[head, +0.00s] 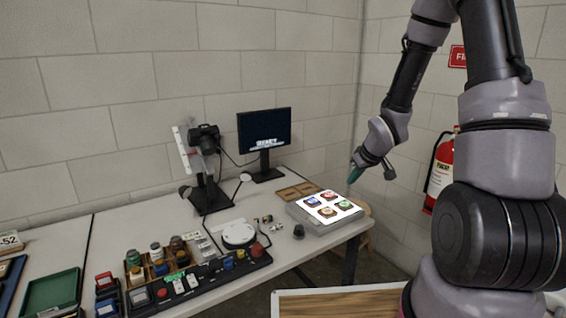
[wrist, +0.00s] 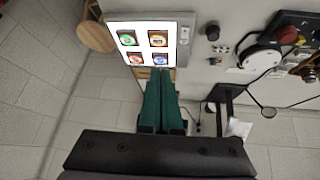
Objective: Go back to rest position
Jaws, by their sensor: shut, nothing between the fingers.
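My gripper (head: 354,178) hangs at the right of the head view, above the right end of the table and just beyond the light panel's far right side. In the wrist view its two green fingers (wrist: 161,82) lie together, shut and empty. The lit white panel (head: 329,206) carries several round coloured pieces on dark square mounts. It also shows in the wrist view (wrist: 180,40), past the fingertips. My gripper appears apart from it.
The table (head: 285,243) holds a monitor (head: 264,130), a camera stand (head: 206,170), a wooden tray (head: 298,191), a control strip (head: 200,280) and a green tray (head: 52,291). A fire extinguisher (head: 441,165) hangs on the right wall. A round stool (wrist: 95,36) stands beside the table.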

